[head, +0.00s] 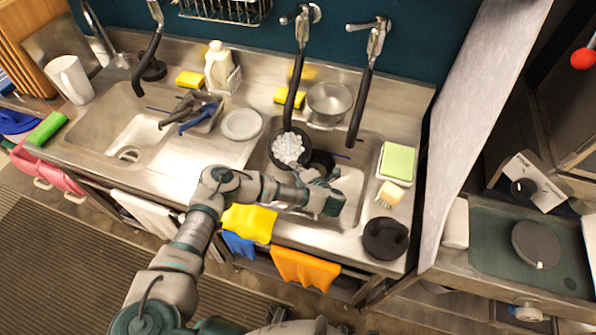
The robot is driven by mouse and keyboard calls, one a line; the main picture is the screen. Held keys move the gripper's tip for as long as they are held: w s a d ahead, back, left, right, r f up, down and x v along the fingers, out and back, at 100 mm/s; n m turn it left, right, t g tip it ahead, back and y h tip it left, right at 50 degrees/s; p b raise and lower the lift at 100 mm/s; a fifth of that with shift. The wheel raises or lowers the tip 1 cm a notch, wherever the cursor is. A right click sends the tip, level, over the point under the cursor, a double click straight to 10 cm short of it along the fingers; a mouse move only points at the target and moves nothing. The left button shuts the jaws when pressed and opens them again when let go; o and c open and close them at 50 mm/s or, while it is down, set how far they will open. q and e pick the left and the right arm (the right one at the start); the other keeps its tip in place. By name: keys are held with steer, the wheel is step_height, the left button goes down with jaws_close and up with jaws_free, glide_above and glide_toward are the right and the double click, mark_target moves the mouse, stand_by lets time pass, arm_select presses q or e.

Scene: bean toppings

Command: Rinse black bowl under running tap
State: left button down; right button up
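The black bowl (274,155) is over the right sink basin, below the black spout of the middle tap (291,104). A white, foamy-looking mass, which looks like running water, fills much of its inside. My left gripper (306,173) reaches in from the front and meets the bowl's near right rim. It appears shut on that rim, though the fingertips are partly hidden. A dark round shape beside the gripper is too unclear to name. My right gripper is not in view.
A metal bowl (329,101) stands behind the basin. A second tap (361,108) hangs to the right. A white plate (241,124) and pan handles (190,113) lie left. A sponge (397,162), a brush (389,194) and a black dish (385,239) sit right.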

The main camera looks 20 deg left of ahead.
arm_select(q)
steer(key=shift+w, duration=0.1)
stand_by(0.6)
steer(key=shift+w+d+b, duration=0.3)
steer(key=shift+b, duration=0.1)
steer(key=shift+s+a, duration=0.1)
steer(key=shift+s+a+p, duration=0.25)
steer(key=shift+p, duration=0.15)
steer(key=shift+w+d+b, duration=0.35)
steer(key=shift+b, duration=0.05)
